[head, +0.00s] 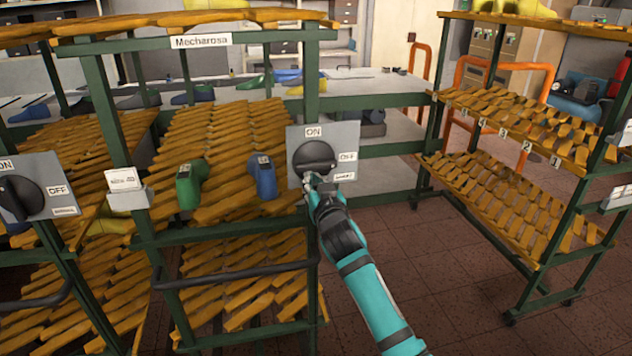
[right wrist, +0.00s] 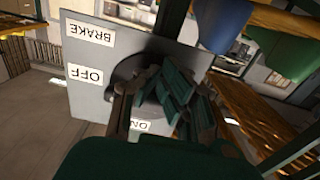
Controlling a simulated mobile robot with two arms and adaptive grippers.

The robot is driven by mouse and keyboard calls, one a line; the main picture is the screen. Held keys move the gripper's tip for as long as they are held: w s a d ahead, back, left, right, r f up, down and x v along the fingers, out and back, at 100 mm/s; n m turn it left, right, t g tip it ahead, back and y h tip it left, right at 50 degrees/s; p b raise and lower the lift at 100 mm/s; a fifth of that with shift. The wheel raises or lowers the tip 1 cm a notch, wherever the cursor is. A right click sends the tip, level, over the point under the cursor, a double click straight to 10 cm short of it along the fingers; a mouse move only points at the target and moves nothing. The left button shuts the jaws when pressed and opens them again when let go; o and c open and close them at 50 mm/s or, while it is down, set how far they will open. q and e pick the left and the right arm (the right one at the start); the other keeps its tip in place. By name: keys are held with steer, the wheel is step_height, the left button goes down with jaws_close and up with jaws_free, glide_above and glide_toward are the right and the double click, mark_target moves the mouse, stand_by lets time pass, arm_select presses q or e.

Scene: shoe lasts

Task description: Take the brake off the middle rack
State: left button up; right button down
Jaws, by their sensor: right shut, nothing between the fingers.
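The brake panel (head: 349,137) is a grey plate on the right post of the middle rack (head: 228,62). It bears a round black knob (head: 314,158), an ON label above and an OFF label to the right. My right gripper (head: 312,181) is shut and empty at the lower edge of the knob. The right wrist view shows the plate (right wrist: 90,88) upside down with BRAKE, OFF and ON labels. There my gripper's fingers (right wrist: 165,105) cover much of the knob, so its exact setting is hard to tell. My left gripper is out of view.
A similar brake panel (head: 45,178) is on the left rack. Green (head: 188,186) and blue (head: 263,180) shoe lasts stand on the middle rack's slatted shelf. Another rack (head: 500,205) stands at the right, with open tiled floor (head: 440,270) between.

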steer(key=f+p+v, duration=0.1)
steer(key=p+v, duration=0.4)
steer(key=v, duration=0.4)
steer(key=shift+f+p, duration=0.15)
steer(key=shift+p, duration=0.2)
stand_by(0.3)
